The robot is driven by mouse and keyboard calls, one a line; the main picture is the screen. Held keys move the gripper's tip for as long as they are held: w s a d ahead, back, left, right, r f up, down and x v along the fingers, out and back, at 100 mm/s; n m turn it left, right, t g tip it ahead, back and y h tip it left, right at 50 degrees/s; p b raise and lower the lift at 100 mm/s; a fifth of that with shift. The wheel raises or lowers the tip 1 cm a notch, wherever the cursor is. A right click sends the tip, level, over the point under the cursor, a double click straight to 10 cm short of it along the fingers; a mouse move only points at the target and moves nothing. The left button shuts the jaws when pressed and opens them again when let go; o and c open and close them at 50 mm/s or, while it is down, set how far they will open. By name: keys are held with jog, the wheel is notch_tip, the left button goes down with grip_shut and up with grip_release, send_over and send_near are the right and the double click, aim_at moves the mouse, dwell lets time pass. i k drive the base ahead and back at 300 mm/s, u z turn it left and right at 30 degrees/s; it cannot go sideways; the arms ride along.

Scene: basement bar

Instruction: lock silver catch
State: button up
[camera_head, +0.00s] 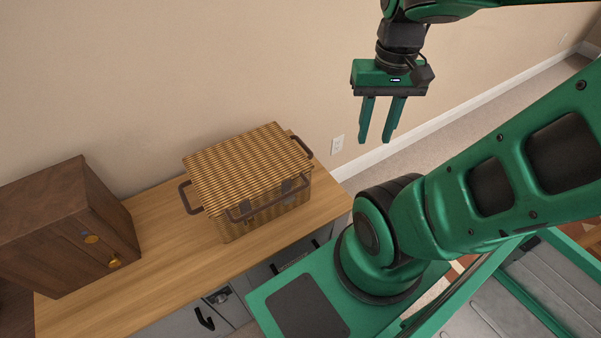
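A small silver-grey fitting, which looks like the silver catch (221,296), sits on the grey cabinet front (185,322) just under the wooden top. It is small, and I cannot tell whether it is locked. A dark pull handle (204,318) is just below it. My gripper (375,139) hangs in the air at the upper right, pointing down. Its two green fingers are apart with nothing between them. It is far from the cabinet front, above and to the right of the wicker basket.
A wicker basket (235,165) with dark handles stands closed on the wooden counter (170,262). A dark wooden box (50,215) with brass-coloured and blue fittings stands at the left. A wall (150,70) runs behind. Open floor lies at the right.

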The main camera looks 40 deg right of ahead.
aim_at(288, 201)
jog(key=i, duration=0.1)
jog(key=z, duration=0.05)
jog(key=k, duration=1.9)
